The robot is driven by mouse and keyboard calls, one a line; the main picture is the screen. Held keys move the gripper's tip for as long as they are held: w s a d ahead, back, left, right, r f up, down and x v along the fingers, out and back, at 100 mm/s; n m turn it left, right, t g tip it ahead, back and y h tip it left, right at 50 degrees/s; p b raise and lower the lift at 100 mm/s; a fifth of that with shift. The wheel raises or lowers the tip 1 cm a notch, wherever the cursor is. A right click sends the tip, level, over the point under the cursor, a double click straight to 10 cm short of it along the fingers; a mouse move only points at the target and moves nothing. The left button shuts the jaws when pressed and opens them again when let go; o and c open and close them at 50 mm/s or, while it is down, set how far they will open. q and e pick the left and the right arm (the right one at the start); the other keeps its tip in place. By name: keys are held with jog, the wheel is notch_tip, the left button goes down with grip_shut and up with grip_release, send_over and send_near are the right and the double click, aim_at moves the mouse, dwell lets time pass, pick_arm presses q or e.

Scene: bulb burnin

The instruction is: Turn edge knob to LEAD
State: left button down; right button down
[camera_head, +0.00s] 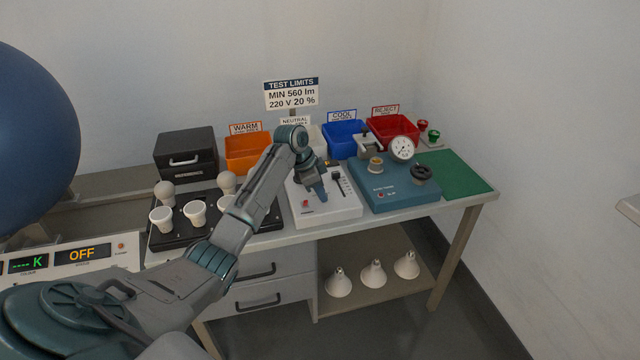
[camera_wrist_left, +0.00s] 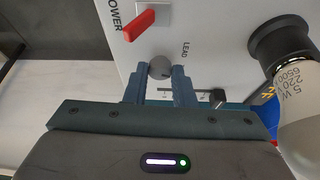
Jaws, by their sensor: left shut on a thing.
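The white control box (camera_head: 335,208) stands on the bench, with a red power switch (camera_head: 306,203) and a slider (camera_head: 341,183). My left gripper (camera_head: 321,198) points down onto its top. In the left wrist view, the small grey edge knob (camera_wrist_left: 159,67) sits between the two fingers of my left gripper (camera_wrist_left: 159,84), which is shut on it. The LEAD label (camera_wrist_left: 186,48) is printed beside the knob, to its upper right. Which way the knob points is too small to tell. In the head view the knob is hidden by the gripper. My right gripper is not in view.
A bulb (camera_wrist_left: 303,100) in a black socket (camera_wrist_left: 280,42) stands close to the right of my left gripper. The black bulb tray (camera_head: 180,236) is left of the box, the blue tester (camera_head: 397,198) right. Coloured bins, including the orange one (camera_head: 246,156), line the back.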

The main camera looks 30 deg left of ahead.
pick_arm(q)
jog(key=n+p, duration=0.1)
jog(key=p, duration=0.1)
jog(key=n+y+p, duration=0.1)
jog(key=n+p, duration=0.1)
jog(key=p, duration=0.1)
jog(key=shift+s+d+r+n+t, duration=0.15)
jog(key=shift+r+n+t, duration=0.15)
jog(key=shift+r+t, duration=0.1)
jog(key=n+p, duration=0.2)
jog(key=n+y+p, duration=0.1)
jog(key=n+p, duration=0.1)
jog(key=p, duration=0.1)
jog(key=shift+d+f+t+y, duration=0.1)
jog(key=shift+d+t+y, duration=0.05)
jog(key=shift+t+y, duration=0.15)
jog(key=shift+f+n+y+p, duration=0.1)
jog(key=shift+n+y+p, duration=0.3)
jog(key=shift+n+p, duration=0.6)
jog(key=shift+f, duration=0.1)
jog(key=c, duration=1.2)
grip_release()
jog(key=b+v, duration=0.2)
jog(key=v, duration=0.8)
jog(key=shift+r, duration=0.35)
jog(key=shift+d, duration=0.1)
